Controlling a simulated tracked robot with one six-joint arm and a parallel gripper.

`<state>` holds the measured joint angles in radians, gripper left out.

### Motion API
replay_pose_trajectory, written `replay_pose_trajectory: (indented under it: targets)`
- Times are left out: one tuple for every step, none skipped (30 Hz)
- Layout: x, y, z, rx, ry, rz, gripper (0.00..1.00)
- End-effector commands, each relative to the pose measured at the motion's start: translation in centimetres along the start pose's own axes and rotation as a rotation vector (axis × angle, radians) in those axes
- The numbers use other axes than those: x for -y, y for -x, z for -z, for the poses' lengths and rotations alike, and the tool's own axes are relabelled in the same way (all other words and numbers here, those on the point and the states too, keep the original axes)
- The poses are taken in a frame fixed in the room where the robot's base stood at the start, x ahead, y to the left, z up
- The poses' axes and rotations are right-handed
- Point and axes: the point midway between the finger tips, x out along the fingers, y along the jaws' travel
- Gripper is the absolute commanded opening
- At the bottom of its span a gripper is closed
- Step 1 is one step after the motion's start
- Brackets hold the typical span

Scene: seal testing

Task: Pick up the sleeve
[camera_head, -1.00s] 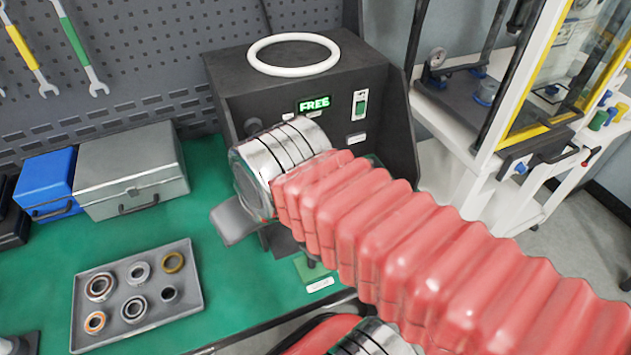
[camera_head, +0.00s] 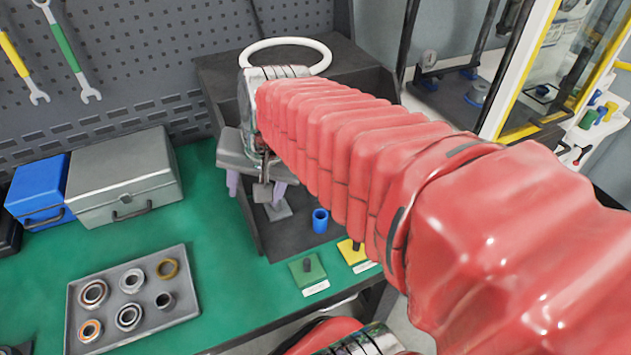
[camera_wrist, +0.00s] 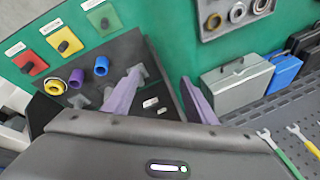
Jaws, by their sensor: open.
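My gripper (camera_head: 255,190) is open, its pale purple fingers pointing down over the dark test machine. In the wrist view my gripper (camera_wrist: 162,78) is empty, with dark machine surface and small white labels between the fingers. A hollow blue cylinder (camera_head: 320,221) stands on the machine's base, right of the fingers. The wrist view shows this blue cylinder (camera_wrist: 101,66) beside a purple cylinder (camera_wrist: 76,78) and a yellow ring (camera_wrist: 54,86), all left of the fingers. Which piece is the sleeve I cannot tell. My arm hides the purple cylinder and yellow ring in the head view.
A grey tray (camera_head: 190,316) with several rings and bearings lies on the green bench. A grey case (camera_head: 121,178) and blue case (camera_head: 38,190) stand behind it. Green (camera_head: 307,271) and yellow (camera_head: 356,254) pads lie in front.

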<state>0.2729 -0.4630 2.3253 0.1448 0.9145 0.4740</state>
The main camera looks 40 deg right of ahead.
Motion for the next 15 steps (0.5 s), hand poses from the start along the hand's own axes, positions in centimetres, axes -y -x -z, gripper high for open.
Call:
replay_pose_trajectory:
  targets:
    - [-0.5, -0.6, 1.4, 0.012, -0.106, -0.009, 0.52]
    - [-0.7, -0.8, 2.1, 0.017, -0.168, -0.011, 0.52]
    - [-1.0, -1.2, 3.0, 0.025, -0.252, -0.015, 0.52]
    - [-1.2, -1.4, 3.8, 0.03, -0.314, -0.018, 0.52]
    - [-1.6, -1.7, 4.5, 0.035, -0.378, -0.02, 0.52]
    - [-2.0, -2.1, 5.5, 0.041, -0.461, -0.023, 0.52]
    - [-2.3, -2.4, 6.2, 0.046, -0.524, -0.026, 0.52]
    - [-2.7, -2.7, 7.0, 0.051, -0.588, -0.028, 0.52]
    - [-3.3, -3.1, 8.0, 0.057, -0.671, -0.031, 0.52]
    - [-3.7, -3.5, 8.7, 0.061, -0.735, -0.033, 0.52]
    - [-4.2, -3.8, 9.4, 0.065, -0.799, -0.034, 0.52]
    - [-4.9, -4.2, 10.4, 0.07, -0.882, -0.038, 0.52]
    - [-5.4, -4.5, 11.1, 0.074, -0.946, -0.04, 0.52]
    - [-6.0, -4.9, 11.8, 0.078, -1.011, -0.042, 0.52]
    - [-6.8, -5.3, 12.8, 0.083, -1.094, -0.044, 0.52]
